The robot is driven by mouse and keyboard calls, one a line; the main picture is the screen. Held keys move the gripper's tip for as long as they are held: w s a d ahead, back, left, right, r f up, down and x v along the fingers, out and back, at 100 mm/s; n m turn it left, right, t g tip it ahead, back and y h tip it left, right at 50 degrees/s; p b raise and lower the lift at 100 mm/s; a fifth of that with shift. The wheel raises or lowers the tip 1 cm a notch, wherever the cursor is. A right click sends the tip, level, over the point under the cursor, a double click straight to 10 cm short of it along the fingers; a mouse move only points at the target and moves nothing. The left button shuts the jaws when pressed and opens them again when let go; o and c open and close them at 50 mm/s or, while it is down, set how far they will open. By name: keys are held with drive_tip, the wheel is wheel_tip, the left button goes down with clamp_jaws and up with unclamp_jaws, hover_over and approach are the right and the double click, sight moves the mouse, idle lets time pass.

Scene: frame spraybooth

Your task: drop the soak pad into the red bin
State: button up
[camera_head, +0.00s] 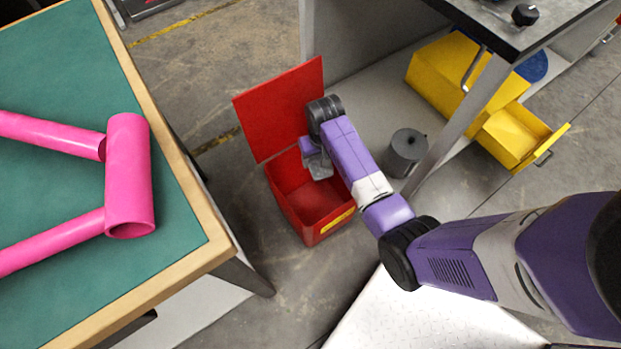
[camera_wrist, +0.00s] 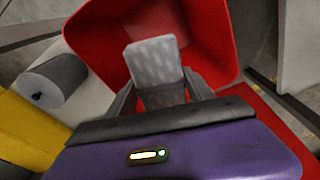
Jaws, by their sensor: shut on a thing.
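The red bin (camera_head: 294,208) stands on the floor with its lid (camera_head: 275,108) raised at the back; the bin also fills the top of the wrist view (camera_wrist: 100,45). My gripper (camera_wrist: 160,90) is over the bin's opening, pointing down. It is shut on the grey soak pad (camera_wrist: 153,60), a light grey block with paler marks. In the head view the pad (camera_head: 319,168) shows at the mouth of the bin, partly hidden by my wrist. In the wrist view the red inside of the bin shows around the pad.
A green-topped table (camera_head: 50,75) with a pink tube frame (camera_head: 128,175) is at left. A dark grey cylinder (camera_head: 405,152) stands right of the bin. A yellow cabinet (camera_head: 440,75) with an open drawer (camera_head: 515,135) is at right, under a dark-topped bench (camera_head: 510,35).

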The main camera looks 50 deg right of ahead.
drive_tip(key=shift+s+d+f, duration=0.1)
drive_tip(key=shift+d+f, duration=0.25)
drive_tip(key=shift+d, duration=0.1)
wheel_tip(320, 180, down, 6)
drive_tip(key=b, duration=0.6)
drive_tip(key=shift+r+b, duration=0.15)
drive_tip(key=shift+b, duration=0.15)
drive_tip(key=o, duration=1.4)
drive_tip(key=shift+s+a+r+p, duration=0.15)
drive_tip(key=shift+r+p, duration=0.4)
drive_tip(key=shift+r, duration=0.75)
drive_tip(key=shift+s+a+r+p, duration=0.15)
drive_tip(key=shift+r+p, duration=0.45)
drive_tip(key=shift+r, duration=0.7)
drive_tip(key=shift+s+r+p, duration=0.15)
drive_tip(key=shift+r+p, duration=0.4)
drive_tip(key=shift+r, duration=0.75)
drive_tip(key=shift+w, duration=0.1)
